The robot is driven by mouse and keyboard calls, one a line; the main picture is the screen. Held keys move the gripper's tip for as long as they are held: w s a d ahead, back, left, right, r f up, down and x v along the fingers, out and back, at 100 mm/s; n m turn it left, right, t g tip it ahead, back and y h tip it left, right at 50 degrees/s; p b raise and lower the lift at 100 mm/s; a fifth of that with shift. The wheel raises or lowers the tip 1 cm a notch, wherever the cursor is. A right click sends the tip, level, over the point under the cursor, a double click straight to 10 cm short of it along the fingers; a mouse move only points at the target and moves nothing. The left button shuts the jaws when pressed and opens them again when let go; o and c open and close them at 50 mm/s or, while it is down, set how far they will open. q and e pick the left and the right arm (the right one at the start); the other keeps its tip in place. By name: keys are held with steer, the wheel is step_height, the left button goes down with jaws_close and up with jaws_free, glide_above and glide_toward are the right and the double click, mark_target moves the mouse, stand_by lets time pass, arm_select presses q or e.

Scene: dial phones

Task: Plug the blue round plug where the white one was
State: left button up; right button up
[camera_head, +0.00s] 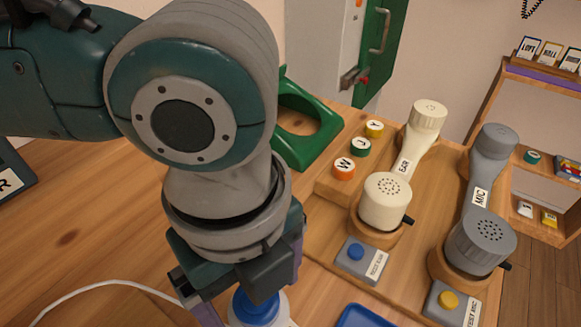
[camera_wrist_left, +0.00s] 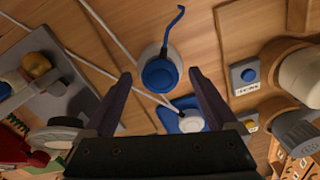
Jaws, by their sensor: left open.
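The blue round plug (camera_wrist_left: 160,75) sits on a pale round base, with a blue cord running up from it in the left wrist view. In the head view the blue plug (camera_head: 256,306) shows partly, below my left gripper (camera_head: 246,300). My left gripper (camera_wrist_left: 161,88) is open, its two fingers apart on either side of the plug in the wrist view; I cannot tell whether they touch it. A white round plug (camera_wrist_left: 191,121) lies on a blue tray (camera_wrist_left: 170,121), with a white cord. The tray (camera_head: 362,317) also shows at the bottom of the head view. My right gripper is not in view.
A cream handset (camera_head: 385,200) and a grey handset (camera_head: 480,242) stand on a wooden base at right. Blue (camera_head: 355,251) and yellow (camera_head: 449,299) buttons are in front. A green ring-shaped piece (camera_head: 305,124) is behind my arm. White cords cross the table.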

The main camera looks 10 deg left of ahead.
arm_select(q)
step_height(320, 180, up, 10)
steer(key=p, duration=0.2)
steer(key=shift+d, duration=0.1)
